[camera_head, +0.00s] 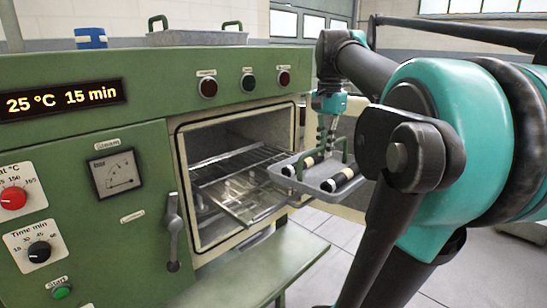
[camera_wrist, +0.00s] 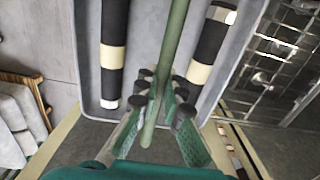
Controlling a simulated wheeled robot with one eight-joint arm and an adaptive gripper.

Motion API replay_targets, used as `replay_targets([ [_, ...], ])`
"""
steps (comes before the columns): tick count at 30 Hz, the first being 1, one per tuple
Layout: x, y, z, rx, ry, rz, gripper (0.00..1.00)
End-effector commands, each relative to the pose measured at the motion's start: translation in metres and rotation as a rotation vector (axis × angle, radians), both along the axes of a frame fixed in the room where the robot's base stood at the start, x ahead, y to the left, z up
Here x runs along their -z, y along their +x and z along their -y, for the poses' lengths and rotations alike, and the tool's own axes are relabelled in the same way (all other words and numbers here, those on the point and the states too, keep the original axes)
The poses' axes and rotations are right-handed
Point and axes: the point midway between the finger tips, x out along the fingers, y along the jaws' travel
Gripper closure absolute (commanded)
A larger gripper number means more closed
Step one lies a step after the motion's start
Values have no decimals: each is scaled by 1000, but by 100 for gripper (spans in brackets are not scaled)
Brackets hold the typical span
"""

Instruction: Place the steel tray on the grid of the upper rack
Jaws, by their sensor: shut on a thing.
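The steel tray (camera_head: 316,180) is grey and shallow, with green handles, and holds two black cylinders with cream bands. It hangs just outside the right side of the open oven chamber, roughly level in the head view. My gripper (camera_head: 329,143) is shut on a green handle of the tray. In the wrist view, the fingers of my gripper (camera_wrist: 164,95) close around the green bar, with the tray (camera_wrist: 142,60) beneath. The upper rack (camera_head: 238,162) is a wire grid inside the chamber, left of the tray. Its grid also shows at the right of the wrist view (camera_wrist: 285,50).
A lower shelf (camera_head: 240,203) lies below the upper rack. The oven's cream door frame (camera_head: 187,190) surrounds the opening. A green ledge (camera_head: 265,275) juts out below it. Another tray with green handles (camera_head: 195,39) stands on the oven top, beside a blue object (camera_head: 90,38).

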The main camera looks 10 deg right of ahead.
Motion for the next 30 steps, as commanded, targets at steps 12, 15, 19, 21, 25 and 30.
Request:
replay_targets([
  [12, 0, 75, -55, -5, 0, 0, 100],
  [15, 0, 93, -68, -5, 0, 0, 100],
  [19, 0, 113, -83, -4, 0, 0, 100],
  [21, 0, 122, -89, -3, 0, 0, 100],
  [25, 0, 131, -96, -2, 0, 0, 100],
  [30, 5, 133, -97, -1, 0, 0, 100],
])
